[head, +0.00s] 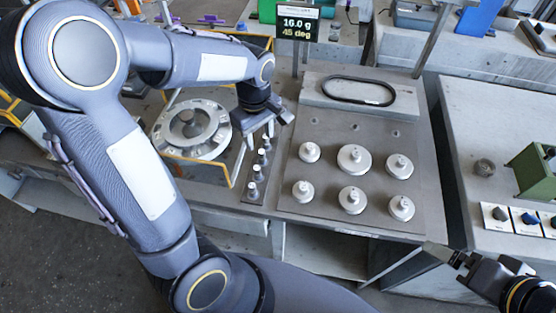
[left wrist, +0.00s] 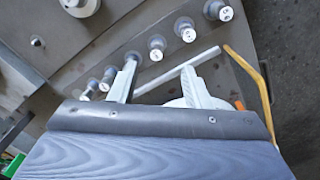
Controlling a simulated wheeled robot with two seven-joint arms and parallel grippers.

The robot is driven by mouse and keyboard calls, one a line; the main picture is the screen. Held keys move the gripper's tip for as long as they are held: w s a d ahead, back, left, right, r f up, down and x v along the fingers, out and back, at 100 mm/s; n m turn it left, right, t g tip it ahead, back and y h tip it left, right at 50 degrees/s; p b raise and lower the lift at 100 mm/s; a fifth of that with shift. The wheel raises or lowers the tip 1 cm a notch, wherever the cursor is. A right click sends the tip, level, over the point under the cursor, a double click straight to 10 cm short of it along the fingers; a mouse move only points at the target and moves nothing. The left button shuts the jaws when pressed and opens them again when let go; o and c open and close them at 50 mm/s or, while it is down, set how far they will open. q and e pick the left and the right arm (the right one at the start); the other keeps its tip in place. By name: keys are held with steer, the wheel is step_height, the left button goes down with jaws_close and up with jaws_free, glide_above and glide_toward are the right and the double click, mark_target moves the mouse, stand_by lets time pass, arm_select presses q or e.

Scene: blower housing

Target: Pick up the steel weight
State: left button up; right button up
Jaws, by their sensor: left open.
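Several small steel weights (head: 258,173) with pale tops stand in a row on a narrow strip right of the round dial plate. In the left wrist view the row (left wrist: 157,46) runs diagonally, with marks on the tops too small to read. Which one is meant I cannot tell. My left gripper (head: 257,138) is over the far end of the row, pointing down. In the left wrist view its fingers (left wrist: 160,77) are apart with no weight held; the left finger partly hides a weight. My right gripper (head: 440,253) is at the lower right, away from the weights.
A slotted dial plate (head: 205,113) in an orange-edged frame is left of the row. A grey plate (head: 325,185) with several round knobbed discs (head: 354,159) lies to the right. A display (head: 297,22) reads 16.0 g, 45 deg. A green block (head: 535,165) is far right.

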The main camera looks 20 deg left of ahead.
mark_target(261, 151)
arm_select(q)
steer(key=shift+w+f, duration=0.15)
steer(key=shift+f, duration=0.2)
steer(key=f, duration=0.5)
steer(key=f+p, duration=0.1)
steer(key=f, duration=0.1)
steer(key=shift+w+f, duration=0.25)
steer(key=shift+a, duration=0.1)
jaws_close()
steer(key=shift+r, duration=0.1)
